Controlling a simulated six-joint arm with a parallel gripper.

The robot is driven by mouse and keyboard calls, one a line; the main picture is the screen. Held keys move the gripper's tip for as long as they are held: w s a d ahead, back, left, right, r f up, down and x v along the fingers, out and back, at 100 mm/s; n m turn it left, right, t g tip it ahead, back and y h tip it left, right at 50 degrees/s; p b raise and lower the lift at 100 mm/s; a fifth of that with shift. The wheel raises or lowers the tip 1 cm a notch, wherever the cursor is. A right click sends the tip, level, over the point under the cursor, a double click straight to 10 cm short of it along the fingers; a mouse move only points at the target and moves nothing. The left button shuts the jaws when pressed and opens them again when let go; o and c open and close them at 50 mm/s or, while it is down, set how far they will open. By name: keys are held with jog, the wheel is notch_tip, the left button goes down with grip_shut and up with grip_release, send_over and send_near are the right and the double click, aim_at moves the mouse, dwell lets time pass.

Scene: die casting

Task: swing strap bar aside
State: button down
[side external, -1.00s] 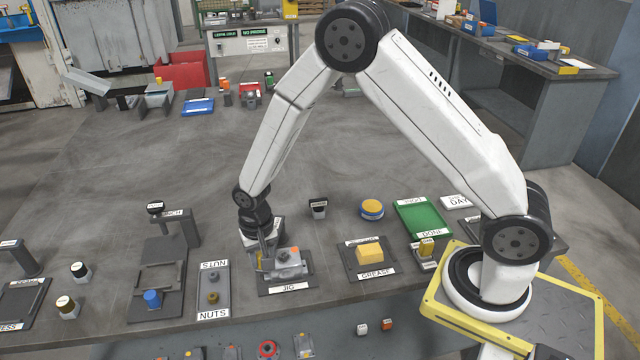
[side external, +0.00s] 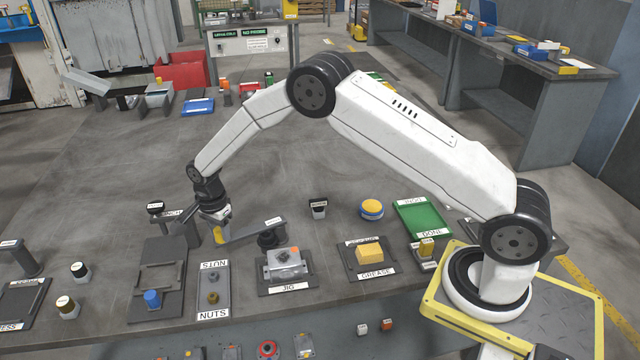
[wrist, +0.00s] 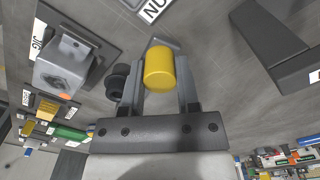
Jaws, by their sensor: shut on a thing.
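The strap bar (side external: 255,231) is a grey arm on a dark round pivot post (side external: 268,240), and it points left, clear of the jig (side external: 289,288). Its yellow knob (side external: 219,235) is at the left end. My gripper (side external: 217,231) points down and is shut on this knob. In the wrist view the yellow knob (wrist: 159,70) sits between the two fingers of my gripper (wrist: 159,82). A grey cast part (side external: 284,264) lies in the jig, uncovered by the bar. Most of the bar is hidden in the wrist view.
The nuts tray (side external: 207,296) lies in front of my gripper. The punch stand (side external: 187,228) rises close to its left. The grease pad (side external: 369,273) is right of the jig, with a green tray (side external: 421,219) farther right.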

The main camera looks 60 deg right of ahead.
jog(key=shift+w+d+m, duration=0.7)
jog(key=shift+w+m, duration=0.15)
jog(key=shift+w, duration=0.1)
jog(key=shift+w+d+m, duration=0.7)
jog(key=shift+w+m, duration=0.15)
jog(key=shift+w, duration=0.05)
jog(key=shift+r, duration=0.1)
jog(key=shift+c, duration=1.6)
grip_release()
notch_tip(320, 180, up, 8)
jog(key=shift+s, duration=0.1)
